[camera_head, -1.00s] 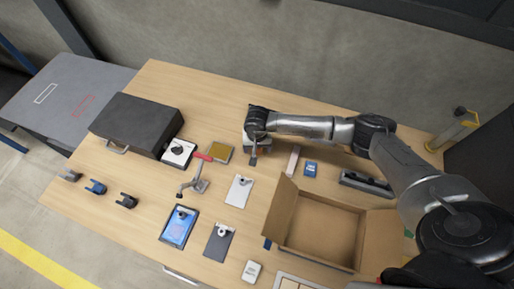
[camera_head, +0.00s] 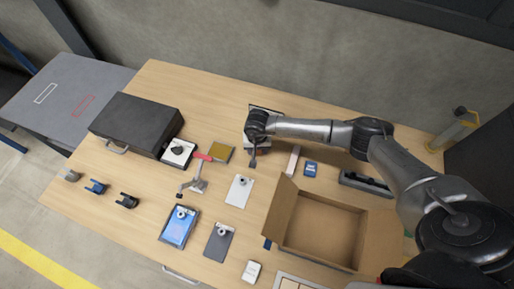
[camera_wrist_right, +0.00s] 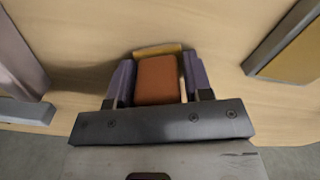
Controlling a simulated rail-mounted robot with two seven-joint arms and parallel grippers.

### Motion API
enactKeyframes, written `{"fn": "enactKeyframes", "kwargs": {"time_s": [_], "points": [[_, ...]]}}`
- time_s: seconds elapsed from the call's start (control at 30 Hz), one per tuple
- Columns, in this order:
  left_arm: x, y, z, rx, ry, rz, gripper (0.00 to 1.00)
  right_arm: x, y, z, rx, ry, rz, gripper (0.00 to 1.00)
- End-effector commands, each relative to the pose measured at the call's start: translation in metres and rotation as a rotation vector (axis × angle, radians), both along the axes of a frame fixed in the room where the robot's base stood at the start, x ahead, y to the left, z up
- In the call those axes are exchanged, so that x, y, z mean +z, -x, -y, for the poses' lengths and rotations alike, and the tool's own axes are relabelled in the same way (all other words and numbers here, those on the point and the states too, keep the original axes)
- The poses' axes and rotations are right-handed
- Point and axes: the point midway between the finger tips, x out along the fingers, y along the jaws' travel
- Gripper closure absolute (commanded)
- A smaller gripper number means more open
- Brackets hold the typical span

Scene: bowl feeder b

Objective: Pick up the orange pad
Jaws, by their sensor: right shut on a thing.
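The orange pad (camera_wrist_right: 158,80) shows in the right wrist view as a small rounded orange-brown block. My right gripper (camera_wrist_right: 158,88) is shut on it, with a purple-grey finger along each side. In the head view my right gripper (camera_head: 254,158) points down over the back middle of the wooden table. There the pad is hidden by the wrist and gripper. A thin yellowish edge (camera_wrist_right: 158,49) shows just beyond the pad in the wrist view. I cannot tell how far the pad is from the table. My left gripper is not in view.
An open cardboard box (camera_head: 318,234) stands right of the gripper. A yellow-brown square block (camera_head: 221,153) and a red-handled clamp (camera_head: 196,178) lie to the left. A black case (camera_head: 136,124) is farther left.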

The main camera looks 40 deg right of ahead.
Motion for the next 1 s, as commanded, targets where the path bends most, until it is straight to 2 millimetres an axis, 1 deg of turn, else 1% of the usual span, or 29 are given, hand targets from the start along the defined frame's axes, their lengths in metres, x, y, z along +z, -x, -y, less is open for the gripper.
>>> {"fn": "enactKeyframes", "kwargs": {"time_s": [0.03, 0.07, 0.1, 0.37, 0.47, 0.57, 0.67, 0.7, 0.8, 1.0], "points": [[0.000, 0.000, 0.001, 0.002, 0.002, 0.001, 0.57, 0.000, 0.000, 0.000, 0.000, 0.000, 0.000, 0.78], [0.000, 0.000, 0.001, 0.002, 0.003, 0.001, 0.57, 0.000, 0.000, 0.000, 0.000, -0.001, 0.001, 0.82], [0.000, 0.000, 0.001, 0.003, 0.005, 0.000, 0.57, 0.000, 0.000, 0.000, 0.000, -0.001, 0.001, 0.83], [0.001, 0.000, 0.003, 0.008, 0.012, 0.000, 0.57, 0.004, -0.001, 0.000, 0.000, 0.000, 0.001, 0.83], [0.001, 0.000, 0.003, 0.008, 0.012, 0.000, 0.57, 0.012, -0.001, 0.001, 0.001, 0.001, 0.003, 0.83], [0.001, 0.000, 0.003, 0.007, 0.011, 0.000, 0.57, 0.025, -0.001, 0.001, 0.000, 0.001, 0.003, 0.83], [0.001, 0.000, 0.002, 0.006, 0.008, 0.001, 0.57, 0.045, -0.001, 0.001, 0.002, 0.002, 0.005, 0.83], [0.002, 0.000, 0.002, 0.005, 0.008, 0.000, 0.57, 0.047, 0.009, 0.006, 0.001, 0.003, 0.000, 0.83], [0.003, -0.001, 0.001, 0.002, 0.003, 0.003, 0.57, 0.060, 0.029, 0.016, 0.001, 0.004, 0.000, 0.83], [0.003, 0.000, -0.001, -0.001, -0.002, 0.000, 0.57, 0.083, 0.064, 0.031, 0.001, 0.003, 0.000, 0.83]]}}
